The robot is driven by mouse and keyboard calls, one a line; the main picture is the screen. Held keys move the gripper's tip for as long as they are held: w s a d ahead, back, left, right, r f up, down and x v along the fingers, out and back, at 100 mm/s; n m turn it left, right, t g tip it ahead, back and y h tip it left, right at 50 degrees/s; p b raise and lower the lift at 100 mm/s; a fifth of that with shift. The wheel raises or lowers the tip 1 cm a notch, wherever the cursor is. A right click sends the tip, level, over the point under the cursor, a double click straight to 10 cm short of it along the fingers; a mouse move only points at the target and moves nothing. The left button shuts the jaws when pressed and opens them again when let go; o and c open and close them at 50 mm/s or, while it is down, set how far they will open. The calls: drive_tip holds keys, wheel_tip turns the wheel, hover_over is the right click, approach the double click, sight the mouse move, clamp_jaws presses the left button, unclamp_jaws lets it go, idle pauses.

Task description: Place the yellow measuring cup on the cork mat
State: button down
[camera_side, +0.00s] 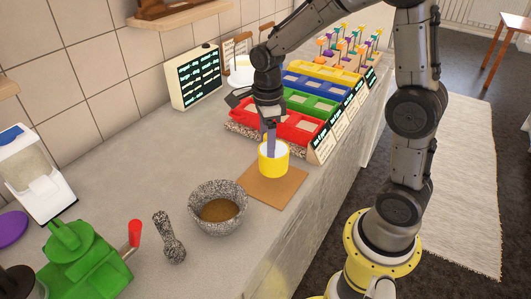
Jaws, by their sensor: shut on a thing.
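The yellow measuring cup (273,162) is upright at the far side of the cork mat (282,191). My gripper (269,138) points down from above, with its fingers reaching into the cup at its rim. It is shut on the cup. I cannot tell whether the cup's base touches the mat or hangs just above it. The cup hides the far part of the mat.
A stone mortar (218,208) stands left of the mat, with its pestle (169,238) beside it. A red tray (287,126) is close behind the cup. A green grinder (82,262) stands at front left. The counter's edge is close on the right.

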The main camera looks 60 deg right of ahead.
sight(265, 154)
drive_tip(key=shift+w+f, duration=0.25)
drive_tip(key=shift+f, duration=1.65)
drive_tip(key=shift+f, duration=0.15)
drive_tip(key=shift+c, duration=0.5)
unclamp_jaws()
